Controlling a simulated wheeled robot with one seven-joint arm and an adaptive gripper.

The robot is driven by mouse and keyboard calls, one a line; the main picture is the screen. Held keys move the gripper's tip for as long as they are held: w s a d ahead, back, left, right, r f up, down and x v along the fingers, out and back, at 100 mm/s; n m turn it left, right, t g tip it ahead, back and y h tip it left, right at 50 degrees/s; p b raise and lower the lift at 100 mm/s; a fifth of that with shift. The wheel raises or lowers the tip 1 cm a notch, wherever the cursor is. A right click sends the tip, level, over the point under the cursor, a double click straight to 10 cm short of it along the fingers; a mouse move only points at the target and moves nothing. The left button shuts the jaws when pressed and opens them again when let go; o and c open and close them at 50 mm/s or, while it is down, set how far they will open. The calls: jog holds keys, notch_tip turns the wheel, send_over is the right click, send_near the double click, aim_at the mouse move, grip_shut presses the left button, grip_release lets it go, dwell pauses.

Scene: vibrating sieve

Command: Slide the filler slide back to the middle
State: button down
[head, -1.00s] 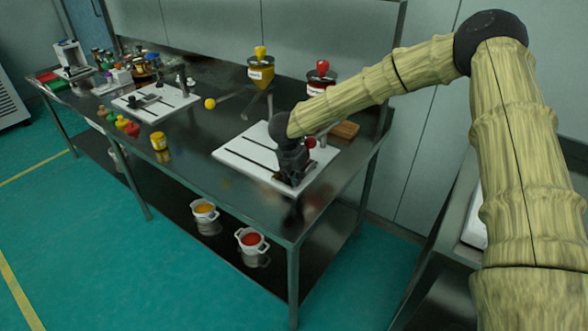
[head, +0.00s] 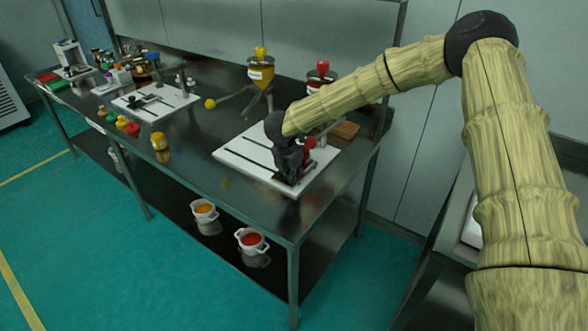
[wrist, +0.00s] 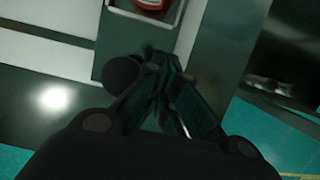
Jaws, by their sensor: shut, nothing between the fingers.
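The white filler board (head: 240,152) with dark slots lies on the near right part of the steel table. My gripper (head: 288,178) is low over its right end, pointing down, shut and empty. The dark slide there is mostly hidden behind my gripper, so its exact place cannot be told. In the wrist view my shut fingers (wrist: 168,92) are beside a dark round knob (wrist: 122,73), seemingly the slide's; I cannot tell whether they touch. The board's white surface (wrist: 40,50) shows to the left.
A yellow hopper (head: 261,72) and a red hopper (head: 322,75) stand behind the board. A red lever ball (head: 309,143) is close to my gripper. A second white board (head: 168,106) and several small jars stand farther left. The tabletop left of the near board is mostly clear.

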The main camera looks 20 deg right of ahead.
jog(key=shift+w+a, duration=1.3)
jog(key=shift+w, duration=0.35)
jog(key=shift+w+a, duration=1.3)
jog(key=shift+w, duration=0.35)
jog(key=shift+w+a, duration=1.3)
jog(key=shift+w, duration=0.35)
jog(key=shift+d, duration=0.1)
jog(key=shift+s+d+p, duration=0.3)
jog(key=shift+s+p, duration=0.05)
jog(key=shift+s, duration=0.1)
jog(key=p+v, duration=0.4)
jog(key=v, duration=0.5)
jog(key=shift+p, duration=0.35)
